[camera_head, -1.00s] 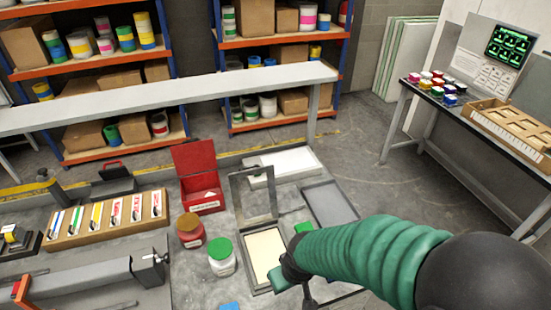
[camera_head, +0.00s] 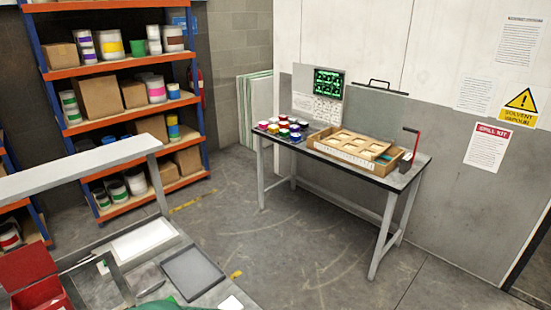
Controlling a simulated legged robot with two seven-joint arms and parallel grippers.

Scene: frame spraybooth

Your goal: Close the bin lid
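A red bin (camera_head: 42,294) stands on the workbench at the lower left of the head view, cut off by the picture's bottom edge. Its red lid (camera_head: 25,264) stands raised at the back, so the bin is open. A strip of my green-sleeved arm shows at the bottom edge. Neither of my grippers is in view.
A frame (camera_head: 115,275) stands raised beside the bin. A grey tray (camera_head: 192,273) and a white tray (camera_head: 143,238) lie on the bench. A second table (camera_head: 420,165) with paint pots (camera_head: 283,128) and a wooden tray (camera_head: 350,148) stands at the right. Open floor (camera_head: 270,235) lies between.

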